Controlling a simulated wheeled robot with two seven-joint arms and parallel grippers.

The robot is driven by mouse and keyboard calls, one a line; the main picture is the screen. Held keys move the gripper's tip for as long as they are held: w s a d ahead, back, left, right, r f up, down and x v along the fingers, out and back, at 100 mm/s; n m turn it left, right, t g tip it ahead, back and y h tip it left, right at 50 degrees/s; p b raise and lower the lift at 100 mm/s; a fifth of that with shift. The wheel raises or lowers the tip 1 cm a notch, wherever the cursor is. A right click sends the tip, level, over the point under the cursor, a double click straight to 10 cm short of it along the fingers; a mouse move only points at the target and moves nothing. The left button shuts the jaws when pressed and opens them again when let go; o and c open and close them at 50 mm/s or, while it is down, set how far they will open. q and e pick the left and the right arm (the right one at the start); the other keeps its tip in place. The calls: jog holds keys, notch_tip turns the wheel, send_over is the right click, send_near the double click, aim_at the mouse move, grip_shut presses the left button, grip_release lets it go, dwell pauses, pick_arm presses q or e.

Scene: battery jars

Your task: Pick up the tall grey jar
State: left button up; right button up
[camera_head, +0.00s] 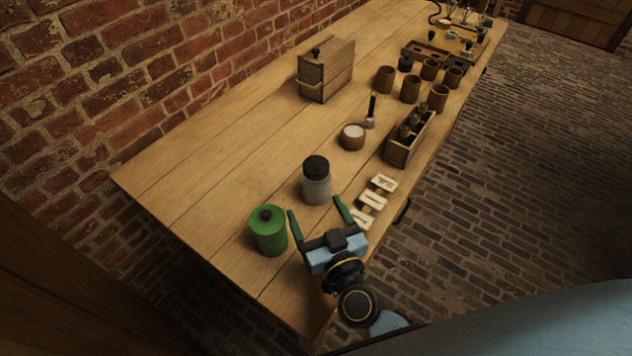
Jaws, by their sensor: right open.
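The tall grey jar (316,187) stands upright on the wooden table, with a black lid on top. My right gripper (317,212) is open, with its two green fingers pointing at the jar from its near side. The fingertips lie to either side of the jar's lower part in the picture. I cannot tell whether they touch it, and nothing shows held between them. My left gripper is not in view.
A green jar (268,232) with a dark knob stands close to the left finger. White cards (373,201) lie right of the jar. Farther back are a small round pot (353,137), a wooden rack (410,140), several brown cups (410,89) and a wooden box (326,72). The table's left side is clear.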

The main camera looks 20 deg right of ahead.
aim_at(319, 178)
jog(key=w+d+h, duration=0.1)
jog(key=w, duration=0.1)
jog(key=w+d+f+m+h, duration=0.1)
jog(key=w, duration=0.2)
jog(key=w+d+f+h, duration=0.1)
jog(key=w, duration=0.2)
jog(key=shift+w+d+m+b, duration=0.1)
jog(key=shift+m+b, duration=0.3)
jog(key=w, duration=0.3)
jog(key=w+b, duration=0.1)
jog(key=w, duration=0.1)
jog(key=shift+w+d, duration=0.15)
jog(key=shift+d, duration=0.1)
jog(key=shift+r, duration=0.1)
jog(key=shift+c, duration=0.2)
jog(key=c, duration=1.4)
jog(key=shift+c, duration=1.2)
jog(key=shift+r, duration=0.15)
